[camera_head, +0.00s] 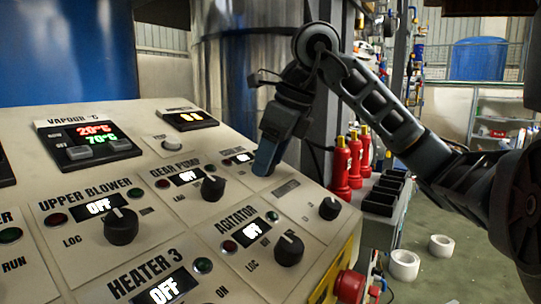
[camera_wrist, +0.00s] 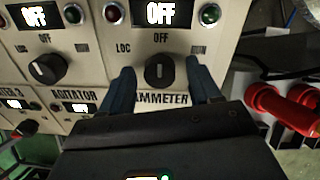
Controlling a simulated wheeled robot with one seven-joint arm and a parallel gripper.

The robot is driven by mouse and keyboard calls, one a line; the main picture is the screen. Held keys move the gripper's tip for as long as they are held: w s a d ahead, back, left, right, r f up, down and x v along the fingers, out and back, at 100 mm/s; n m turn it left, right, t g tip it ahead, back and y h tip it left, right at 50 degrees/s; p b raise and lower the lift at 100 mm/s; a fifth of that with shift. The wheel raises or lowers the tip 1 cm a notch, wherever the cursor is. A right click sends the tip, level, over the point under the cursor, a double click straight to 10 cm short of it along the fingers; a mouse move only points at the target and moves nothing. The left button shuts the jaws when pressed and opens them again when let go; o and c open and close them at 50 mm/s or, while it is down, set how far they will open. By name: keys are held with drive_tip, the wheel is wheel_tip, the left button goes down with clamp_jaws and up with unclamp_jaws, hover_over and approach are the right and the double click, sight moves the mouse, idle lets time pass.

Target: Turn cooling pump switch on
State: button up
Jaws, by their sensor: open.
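The cooling pump switch is a black round knob (camera_wrist: 159,72) on the cream control panel (camera_head: 120,180). In the wrist view its pale mark lines up with OFF, and the display (camera_wrist: 168,14) above it reads OFF. My gripper (camera_wrist: 158,80) is open, with one blue finger on each side of the knob. I cannot tell whether the fingers touch it. In the head view my gripper (camera_head: 265,165) reaches the panel's upper right and hides this knob. The cooling pump's small display (camera_head: 242,158) and part of its label show just left of the fingers.
The gear pump knob (camera_head: 213,187) is close on the left, and the agitator knob (camera_head: 288,249) is below. The ammeter's small window (camera_head: 286,188) is just below my fingers. Red bottles (camera_head: 340,165) stand right of the panel.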

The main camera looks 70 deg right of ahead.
drive_tip(key=c, duration=1)
drive_tip(key=shift+c, duration=0.2)
drive_tip(key=shift+f+b, duration=0.1)
drive_tip(key=shift+b, duration=0.45)
drive_tip(key=m+b, duration=0.2)
drive_tip(key=b, duration=0.1)
drive_tip(key=shift+f, duration=0.2)
drive_tip(key=m+b, duration=0.8)
drive_tip(key=b, duration=0.1)
drive_tip(key=shift+r, duration=0.1)
drive_tip(key=shift+r+m+b, duration=0.15)
drive_tip(key=shift+m+b, duration=0.65)
drive_tip(key=shift+m, duration=0.1)
drive_tip(key=shift+r, duration=0.1)
